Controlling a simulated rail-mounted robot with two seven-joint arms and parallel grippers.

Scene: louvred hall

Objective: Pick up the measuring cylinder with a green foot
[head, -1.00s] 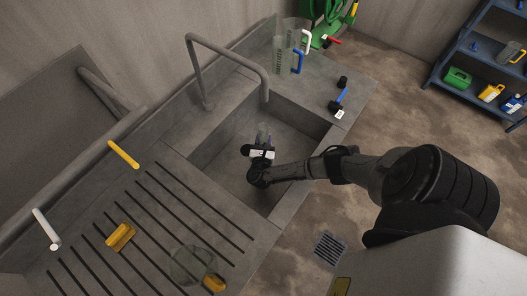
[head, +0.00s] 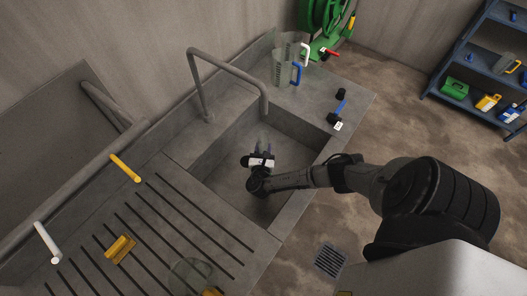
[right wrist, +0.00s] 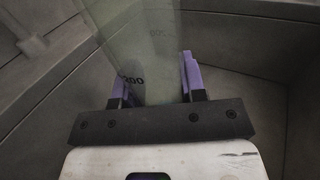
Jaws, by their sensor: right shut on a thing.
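My right gripper (head: 265,149) reaches down into the sink basin. In the right wrist view its purple fingers (right wrist: 154,75) are shut on a clear measuring cylinder (right wrist: 155,45), one finger on each side. The cylinder is see-through, with dark markings that look like 200. Its ends run out of sight, and no green foot shows, so I cannot tell the foot's colour. In the head view the cylinder is too faint to make out clearly between the fingers. My left gripper is not in view.
The sink basin (head: 230,183) has walls close around the gripper, and a grey tap (head: 225,62) arches over its back. A yellow block (head: 120,248) lies on the draining board.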

